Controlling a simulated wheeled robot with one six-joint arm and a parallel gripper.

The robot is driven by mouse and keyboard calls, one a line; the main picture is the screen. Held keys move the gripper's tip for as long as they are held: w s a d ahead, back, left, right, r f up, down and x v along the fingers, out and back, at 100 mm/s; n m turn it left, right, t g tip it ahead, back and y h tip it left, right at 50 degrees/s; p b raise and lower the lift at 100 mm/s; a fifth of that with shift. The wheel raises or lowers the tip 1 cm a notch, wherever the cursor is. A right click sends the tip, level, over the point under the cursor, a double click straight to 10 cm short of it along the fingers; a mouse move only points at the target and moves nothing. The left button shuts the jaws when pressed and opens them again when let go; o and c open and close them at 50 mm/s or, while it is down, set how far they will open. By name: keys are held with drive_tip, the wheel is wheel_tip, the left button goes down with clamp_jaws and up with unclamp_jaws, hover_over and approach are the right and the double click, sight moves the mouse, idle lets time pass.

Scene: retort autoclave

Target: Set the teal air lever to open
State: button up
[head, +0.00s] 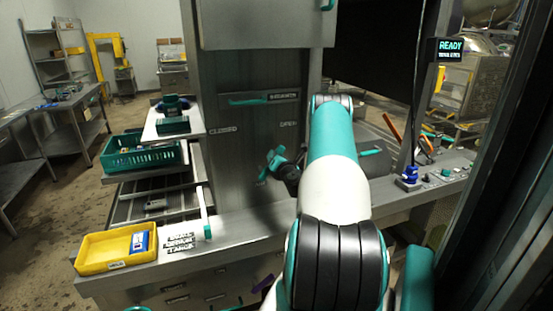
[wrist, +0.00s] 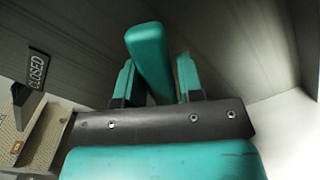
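The teal air lever (wrist: 150,58) is a thick teal bar. In the wrist view it stands between the two teal fingers of my gripper (wrist: 158,80), tilted a little to the left. The fingers are apart, with a narrow gap showing on the lever's right side; contact on the left is unclear. In the head view my gripper (head: 277,160) is at the grey cabinet front, below the CLOSED (head: 222,130) and OPEN (head: 288,123) labels. The lever is hard to separate from the fingers there. The CLOSED label (wrist: 37,70) also shows at the left in the wrist view.
Another teal handle (head: 249,101) lies across the panel above. A green basket (head: 133,157) and a yellow tray (head: 92,251) are at the left. A control ledge with a blue knob (head: 410,175) and a READY display (head: 450,46) are at the right.

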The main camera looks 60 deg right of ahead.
drive_tip(key=o, duration=0.3)
drive_tip(key=shift+s+a, duration=0.1)
drive_tip(key=b+v, duration=1.7)
drive_tip(key=b, duration=0.5)
drive_tip(key=shift+b, duration=0.35)
